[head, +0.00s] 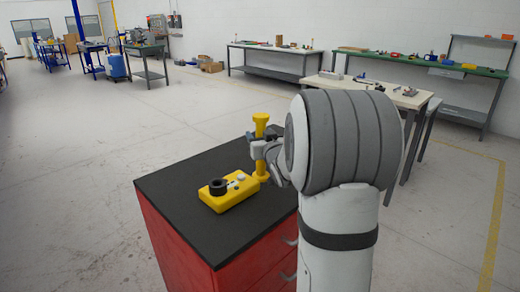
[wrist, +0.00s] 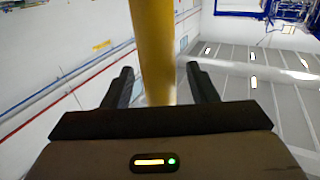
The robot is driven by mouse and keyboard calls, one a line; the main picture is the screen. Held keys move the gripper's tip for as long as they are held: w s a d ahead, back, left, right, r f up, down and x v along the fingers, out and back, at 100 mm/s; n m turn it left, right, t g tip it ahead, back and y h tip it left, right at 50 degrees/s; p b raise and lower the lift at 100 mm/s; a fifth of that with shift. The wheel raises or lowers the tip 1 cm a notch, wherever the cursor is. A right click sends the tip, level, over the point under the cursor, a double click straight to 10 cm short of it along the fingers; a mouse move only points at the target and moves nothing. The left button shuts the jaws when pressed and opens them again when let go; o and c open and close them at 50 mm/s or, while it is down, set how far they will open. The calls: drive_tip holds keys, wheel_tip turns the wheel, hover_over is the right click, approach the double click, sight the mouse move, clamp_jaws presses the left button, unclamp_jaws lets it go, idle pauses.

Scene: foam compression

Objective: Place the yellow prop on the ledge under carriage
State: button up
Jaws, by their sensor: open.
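A yellow upright post (head: 261,126) with a wider top stands at the far right part of the black cabinet top. I cannot tell whether this post is the prop or part of a fixture. My gripper (head: 258,150) is at its upper half, beside or around it. In the wrist view the yellow post (wrist: 153,45) runs between the two dark fingers of my gripper (wrist: 162,80), with gaps on both sides, so the fingers are open. A yellow block (head: 230,191) with a black ring lies left of the post. I cannot make out a ledge or carriage.
The black top (head: 180,180) of the red cabinet (head: 180,240) is clear on its left and front. My arm hides its right side. Workbenches (head: 275,65) with small items stand well back, and open floor lies around the cabinet.

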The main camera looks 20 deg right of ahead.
clamp_jaws()
idle(0.5)
drive_tip(key=shift+r, duration=0.15)
